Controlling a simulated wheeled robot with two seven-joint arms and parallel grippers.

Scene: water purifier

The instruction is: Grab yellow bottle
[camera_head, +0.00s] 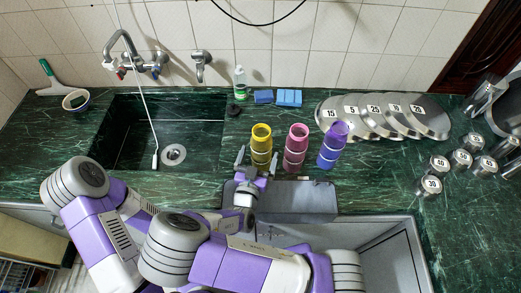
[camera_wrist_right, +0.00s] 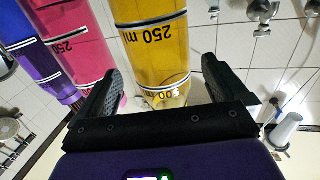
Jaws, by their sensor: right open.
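The yellow bottle (camera_head: 261,143), with "250 ml" marks, stands upright on the dark green counter behind the sink edge. It fills the middle of the right wrist view (camera_wrist_right: 152,45). My right gripper (camera_head: 256,160) is open and faces the bottle from the near side. In the right wrist view, its two black fingers (camera_wrist_right: 160,85) show on either side of the bottle's width, with gaps; how far they reach around it is hard to tell. I cannot make out my left gripper; only the left arm shows at the left.
A pink bottle (camera_head: 295,147) stands close to the right of the yellow one, then a purple bottle (camera_head: 332,146). Numbered round metal lids (camera_head: 420,122) and small weights (camera_head: 438,164) lie further right. A sink basin (camera_head: 120,135) lies left; a steel sink (camera_head: 385,255) is in front.

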